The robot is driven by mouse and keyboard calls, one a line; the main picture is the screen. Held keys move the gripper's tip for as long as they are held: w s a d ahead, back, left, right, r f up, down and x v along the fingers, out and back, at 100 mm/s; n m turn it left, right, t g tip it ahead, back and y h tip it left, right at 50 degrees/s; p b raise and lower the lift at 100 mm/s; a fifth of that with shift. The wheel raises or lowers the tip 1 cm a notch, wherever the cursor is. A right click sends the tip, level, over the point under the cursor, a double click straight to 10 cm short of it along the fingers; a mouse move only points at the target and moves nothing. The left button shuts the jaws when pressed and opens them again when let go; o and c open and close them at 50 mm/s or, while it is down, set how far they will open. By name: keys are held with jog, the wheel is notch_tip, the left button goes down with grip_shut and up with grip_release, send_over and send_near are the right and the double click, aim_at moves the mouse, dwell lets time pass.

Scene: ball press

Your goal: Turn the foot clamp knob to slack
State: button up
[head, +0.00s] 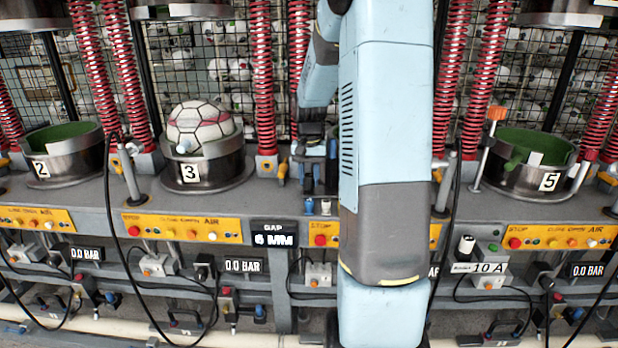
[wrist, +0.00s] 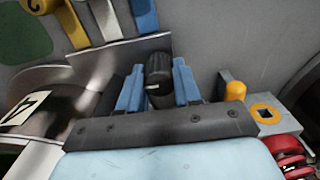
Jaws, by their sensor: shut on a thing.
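In the wrist view, a black knob (wrist: 159,68) with a short white mark on its side stands between the two blue fingers of my gripper (wrist: 158,76). The fingers are shut on it, one on each side. I take it for the foot clamp knob; its base is hidden by the gripper. The white mark faces the camera. In the head view, my arm comes down across the middle and I cannot make out the knob there.
A metal cup with a number plate (wrist: 26,108) lies left of the gripper. Cups 3 (head: 215,170) and 5 (head: 522,185) flank my arm.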

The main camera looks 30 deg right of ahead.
aim_at(309, 175)
dwell(0.3)
jog(key=o, duration=1)
jog(key=shift+o, duration=0.2)
jog(key=shift+r, duration=0.1)
notch_tip(309, 175, up, 14)
jog(key=shift+f, duration=0.2)
jog(key=s+a+r+n+t, duration=0.3)
jog(key=s+a+r+n, duration=0.15)
jog(key=s+a, duration=0.8)
jog(key=s+a+f+n+t, duration=0.1)
jog(key=s+a, duration=0.2)
jog(key=s, duration=0.3)
jog(key=s+a+f+n+t, duration=0.1)
jog(key=s+a, duration=0.2)
jog(key=s, duration=0.4)
jog(key=shift+a+t, duration=0.3)
